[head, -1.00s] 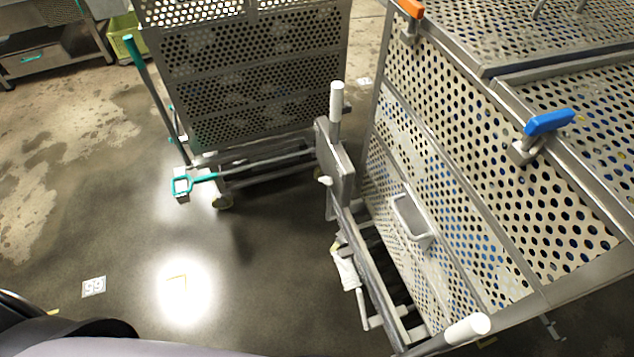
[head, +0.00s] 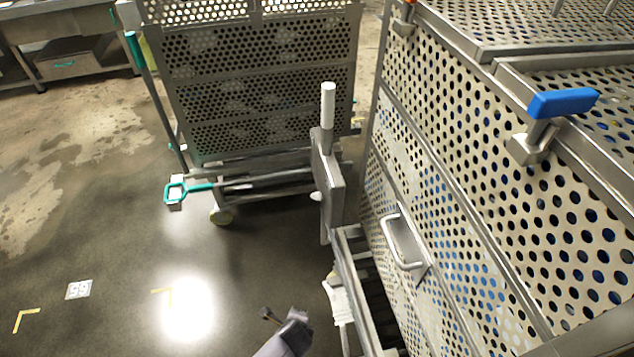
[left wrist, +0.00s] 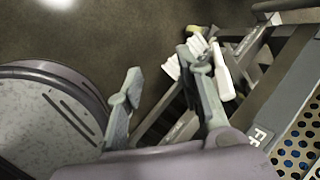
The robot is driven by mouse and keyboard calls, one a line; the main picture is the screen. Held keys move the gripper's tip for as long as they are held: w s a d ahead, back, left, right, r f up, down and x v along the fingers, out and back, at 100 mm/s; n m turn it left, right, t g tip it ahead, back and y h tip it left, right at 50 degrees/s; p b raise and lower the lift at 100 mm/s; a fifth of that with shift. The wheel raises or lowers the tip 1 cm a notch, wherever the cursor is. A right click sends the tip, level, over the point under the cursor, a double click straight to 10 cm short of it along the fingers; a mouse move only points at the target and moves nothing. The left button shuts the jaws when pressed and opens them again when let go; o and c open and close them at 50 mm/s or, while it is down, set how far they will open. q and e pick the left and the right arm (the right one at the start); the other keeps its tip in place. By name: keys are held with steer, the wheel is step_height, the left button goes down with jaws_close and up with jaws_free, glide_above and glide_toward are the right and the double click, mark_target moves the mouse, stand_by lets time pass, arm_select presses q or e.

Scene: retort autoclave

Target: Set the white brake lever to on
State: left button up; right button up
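A white lever (head: 341,301) sits low on the near end of the perforated cart at right, beside its lower frame. In the left wrist view white parts show near the right finger: a ribbed piece (left wrist: 171,68) and a smooth bar (left wrist: 223,76). I cannot tell for certain which of these is the brake lever, and its on or off marking is not readable. My left gripper (head: 283,315) is low over the floor, left of the white lever and apart from it. In the left wrist view the gripper (left wrist: 160,66) has its fingers spread with nothing between them. My right gripper is out of view.
The perforated cart (head: 440,215) fills the right side, with a blue-handled latch (head: 562,103) and an upright white-gripped handle (head: 328,105). A second perforated cart (head: 260,100) with teal handles stands behind. The floor at left is clear.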

arm_select(q)
steer(key=w+d+r+m+t+y+b, duration=0.1)
steer(key=w+d+r+m+t+b, duration=0.45)
steer(key=w+r, duration=0.5)
steer(key=m+t+y+b, duration=0.2)
steer(key=m, duration=0.5)
glide_toward(318, 196)
steer(key=shift+n, duration=0.25)
steer(key=x, duration=0.4)
steer(key=f+b+x, duration=0.1)
steer(key=x, duration=0.4)
steer(key=b+x, duration=0.1)
steer(key=x, duration=0.3)
steer(key=shift+d+f, duration=0.25)
steer(key=shift+f, duration=0.2)
arm_select(e)
step_height(318, 196, down, 12)
steer(key=d, duration=0.1)
steer(key=shift+w+d, duration=0.15)
steer(key=shift+w, duration=0.05)
steer(key=shift+r, duration=0.1)
arm_select(q)
jaws_close()
